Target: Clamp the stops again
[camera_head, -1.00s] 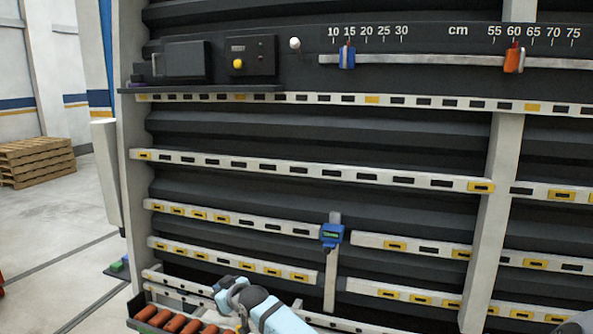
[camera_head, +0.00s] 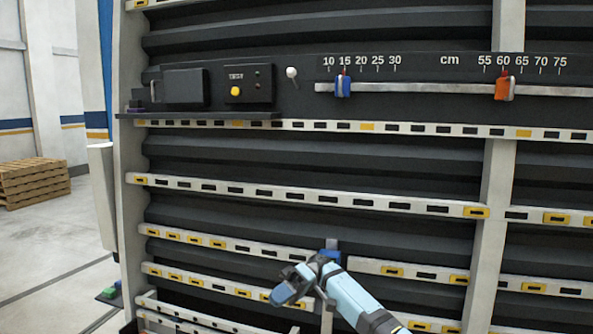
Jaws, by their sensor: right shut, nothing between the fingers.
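A blue stop (camera_head: 342,87) sits on the upper scale rail (camera_head: 420,90) near the 15 mark. An orange stop (camera_head: 502,89) sits on the same rail near the 60 mark. A lower blue block (camera_head: 330,256) on a short vertical bar is mostly hidden behind my right arm. My right gripper (camera_head: 284,296) is shut and empty, in front of the lower slotted rails, well below the scale. I cannot tell whether it touches the lower blue block. My left gripper is not in view.
A control box with a yellow button (camera_head: 236,91) and a white-knobbed lever (camera_head: 291,73) are left of the scale. A ledge (camera_head: 200,116) juts out below the box. Slotted rails (camera_head: 300,196) cross the dark ribbed panel. Wooden pallets (camera_head: 34,181) stand far left.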

